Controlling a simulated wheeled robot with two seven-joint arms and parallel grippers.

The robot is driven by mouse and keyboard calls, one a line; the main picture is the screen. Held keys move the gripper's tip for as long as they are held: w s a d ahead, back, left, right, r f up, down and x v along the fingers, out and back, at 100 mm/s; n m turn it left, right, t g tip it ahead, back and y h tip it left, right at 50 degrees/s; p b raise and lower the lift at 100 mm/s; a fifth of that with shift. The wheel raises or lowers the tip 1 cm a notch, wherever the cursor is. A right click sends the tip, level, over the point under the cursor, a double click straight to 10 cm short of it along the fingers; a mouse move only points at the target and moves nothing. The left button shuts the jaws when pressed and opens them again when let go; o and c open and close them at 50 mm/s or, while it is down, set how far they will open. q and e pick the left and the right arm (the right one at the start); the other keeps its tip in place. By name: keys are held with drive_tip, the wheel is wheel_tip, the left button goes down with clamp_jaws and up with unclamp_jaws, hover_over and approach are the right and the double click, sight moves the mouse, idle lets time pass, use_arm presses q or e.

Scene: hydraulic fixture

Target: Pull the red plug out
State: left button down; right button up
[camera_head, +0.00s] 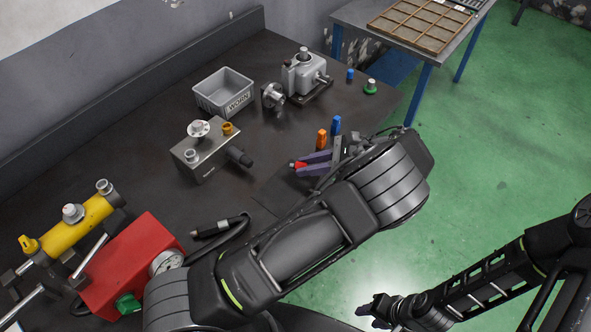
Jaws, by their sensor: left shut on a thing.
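The small red plug (300,166) shows at the tips of the purple fingers of my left gripper (303,163). The gripper is shut on it, over the dark table near its right side. The fingers and wrist hide part of the plug and what lies under it, so I cannot tell whether it sits in a hole or is free. My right gripper (373,309) is low in the picture, over the green floor and away from the table. It is dark and small, and I cannot tell whether it is open.
An orange plug (321,139) and a blue plug (336,125) stand close behind the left gripper. A grey block (206,157) with fittings, a grey bin (224,92) and a silver pump (304,75) stand further back. A red pump unit (125,262) is at left.

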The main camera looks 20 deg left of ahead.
use_arm(q)
drive_tip(key=shift+f, duration=0.15)
drive_tip(key=shift+f+b, duration=0.6)
drive_tip(key=shift+f, duration=0.15)
drive_tip(key=shift+f, duration=0.15)
drive_tip(key=c, duration=1.2)
unclamp_jaws()
